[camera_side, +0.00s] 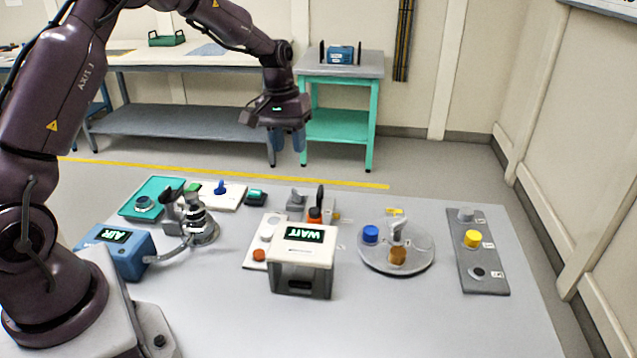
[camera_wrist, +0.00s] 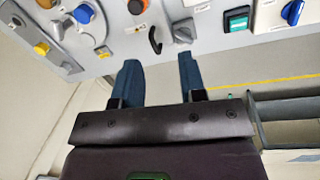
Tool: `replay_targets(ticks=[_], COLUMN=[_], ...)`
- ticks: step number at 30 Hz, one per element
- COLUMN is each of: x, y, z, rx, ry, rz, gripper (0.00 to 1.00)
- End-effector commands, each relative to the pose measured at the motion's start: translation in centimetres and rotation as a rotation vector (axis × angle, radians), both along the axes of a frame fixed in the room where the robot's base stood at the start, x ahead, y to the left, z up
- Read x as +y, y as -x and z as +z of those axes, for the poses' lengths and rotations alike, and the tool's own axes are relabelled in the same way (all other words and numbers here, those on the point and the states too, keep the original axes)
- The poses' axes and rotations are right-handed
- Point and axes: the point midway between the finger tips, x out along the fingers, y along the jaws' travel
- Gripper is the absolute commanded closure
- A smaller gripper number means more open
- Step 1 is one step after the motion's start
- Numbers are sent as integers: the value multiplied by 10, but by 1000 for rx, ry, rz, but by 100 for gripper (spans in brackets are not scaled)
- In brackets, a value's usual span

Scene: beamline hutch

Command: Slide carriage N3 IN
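My gripper (camera_side: 288,142) hangs in the air above the far edge of the table in the side view. Its two blue fingers are apart and empty, and they also show in the wrist view (camera_wrist: 160,80). I cannot read any N3 label, so I cannot tell which part is carriage N3. A grey strip (camera_side: 483,270) at the table's right carries a grey knob (camera_side: 466,215), a yellow knob (camera_side: 473,239) and a black knob (camera_side: 478,272), with small labels. Behind the WAIT box stand a grey block (camera_side: 296,201) and a black upright handle (camera_side: 320,196).
A white box reading WAIT (camera_side: 303,250) stands mid-table. The front right is clear.

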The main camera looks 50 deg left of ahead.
Motion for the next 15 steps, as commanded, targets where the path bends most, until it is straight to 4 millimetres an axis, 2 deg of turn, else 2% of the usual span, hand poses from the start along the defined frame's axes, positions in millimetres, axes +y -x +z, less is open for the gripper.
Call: replay_targets(ticks=[1, 4, 8, 10, 15], x=[10, 22, 26, 26, 22], y=[-13, -36, -60, -64, -64], z=[-16, -30, -14, -9, -28], rx=[6, -9, -68, -78, -65], ry=[11, 29, 34, 40, 46], rz=[38, 100, 149, 173, 187], gripper=[62, 62, 62, 62, 62])
